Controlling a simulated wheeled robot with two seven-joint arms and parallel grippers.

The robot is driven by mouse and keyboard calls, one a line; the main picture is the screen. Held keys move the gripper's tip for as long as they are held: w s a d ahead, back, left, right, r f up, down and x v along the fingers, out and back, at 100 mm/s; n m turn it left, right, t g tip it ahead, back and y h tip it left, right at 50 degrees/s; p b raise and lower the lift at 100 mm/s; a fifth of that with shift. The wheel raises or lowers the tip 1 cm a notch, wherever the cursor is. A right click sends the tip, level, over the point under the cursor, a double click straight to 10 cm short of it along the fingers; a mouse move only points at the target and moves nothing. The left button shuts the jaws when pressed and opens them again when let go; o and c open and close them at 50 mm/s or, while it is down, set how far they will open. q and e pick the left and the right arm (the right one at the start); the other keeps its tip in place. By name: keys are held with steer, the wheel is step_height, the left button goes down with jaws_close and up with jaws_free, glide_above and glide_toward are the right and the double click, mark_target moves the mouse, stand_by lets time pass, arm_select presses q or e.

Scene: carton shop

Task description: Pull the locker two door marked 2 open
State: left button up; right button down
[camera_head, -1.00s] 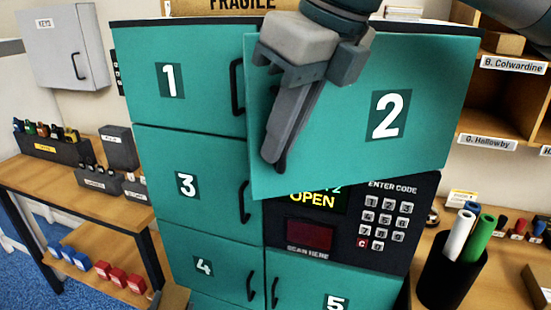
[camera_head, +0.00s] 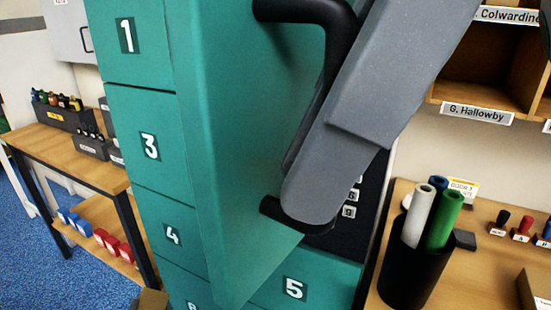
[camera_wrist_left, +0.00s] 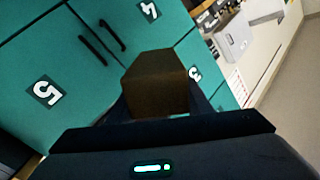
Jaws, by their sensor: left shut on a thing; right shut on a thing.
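The locker two door (camera_head: 225,170) is a large teal panel swung out toward me, seen at a steep angle in the head view. Its number is not visible. Its black handle (camera_head: 290,12) shows above and below the grey fingers of my right gripper (camera_head: 310,200), which is shut on it. My left gripper (camera_wrist_left: 155,112) is shut on a brown box-shaped block (camera_wrist_left: 155,80) in the left wrist view, in front of the lower locker doors. The inside of locker two is hidden.
Locker doors 1 (camera_head: 127,36), 3 (camera_head: 149,146), 4 (camera_head: 172,233) and 5 (camera_head: 295,288) look shut. The keypad is mostly covered. A black cup (camera_head: 410,270) of rolled tubes stands on the right table. A wooden bench (camera_head: 80,150) stands left.

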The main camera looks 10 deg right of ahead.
steer(key=shift+n+g, duration=0.4)
steer(key=shift+n, duration=0.5)
steer(key=shift+s+d+r, duration=0.1)
steer(key=shift+s+d, duration=0.35)
steer(key=shift+d, duration=0.3)
steer(key=shift+s+d, duration=0.4)
steer(key=shift+d, duration=0.3)
steer(key=shift+s+d+r, duration=0.1)
steer(key=shift+s+d, duration=0.35)
steer(key=shift+d, duration=0.3)
steer(key=c, duration=2.1)
jaws_free()
steer(key=shift+f, duration=0.1)
steer(key=v, duration=1.2)
steer(key=shift+b, duration=0.3)
